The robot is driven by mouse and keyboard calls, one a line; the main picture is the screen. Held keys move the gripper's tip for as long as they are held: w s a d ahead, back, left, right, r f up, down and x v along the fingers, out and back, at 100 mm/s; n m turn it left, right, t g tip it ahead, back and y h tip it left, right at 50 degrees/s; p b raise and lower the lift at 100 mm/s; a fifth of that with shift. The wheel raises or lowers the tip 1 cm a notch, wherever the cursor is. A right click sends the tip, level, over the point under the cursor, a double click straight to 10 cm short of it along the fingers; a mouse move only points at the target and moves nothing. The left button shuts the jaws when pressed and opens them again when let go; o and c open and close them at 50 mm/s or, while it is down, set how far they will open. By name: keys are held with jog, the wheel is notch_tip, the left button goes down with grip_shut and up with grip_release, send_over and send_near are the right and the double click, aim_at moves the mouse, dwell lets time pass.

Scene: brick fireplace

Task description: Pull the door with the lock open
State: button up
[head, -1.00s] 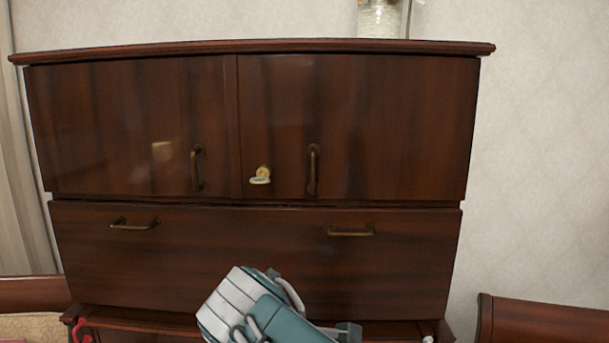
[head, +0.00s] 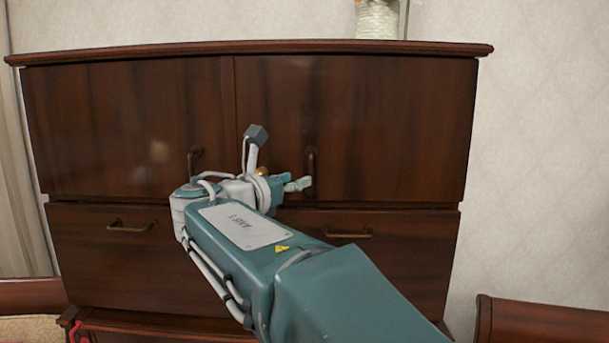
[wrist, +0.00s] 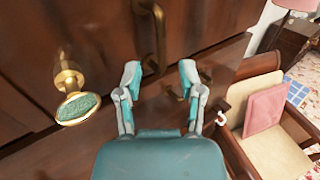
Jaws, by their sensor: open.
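The right cabinet door (head: 390,125) is dark reddish wood and appears closed. Its brass vertical handle (head: 311,165) is near its left edge; in the wrist view the handle (wrist: 158,35) runs down toward the gap between my fingers. The brass lock with a teal-faced key (wrist: 75,105) is left of my fingers in the wrist view. In the head view my arm mostly hides it. My gripper (head: 293,181) is open at the lower part of the handle; it also shows in the wrist view (wrist: 160,80). Contact cannot be told.
The left door has its own handle (head: 195,168). Below are a wide drawer with two handles (head: 130,226) and a lower piece of furniture. A chair with a pink cushion (wrist: 266,108) stands to the right in the wrist view. A jar (head: 377,20) stands on top.

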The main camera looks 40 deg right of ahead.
aim_at(310, 174)
jog(key=x, duration=0.5)
jog(key=shift+w+d, duration=0.15)
jog(key=shift+d, duration=0.15)
grip_shut()
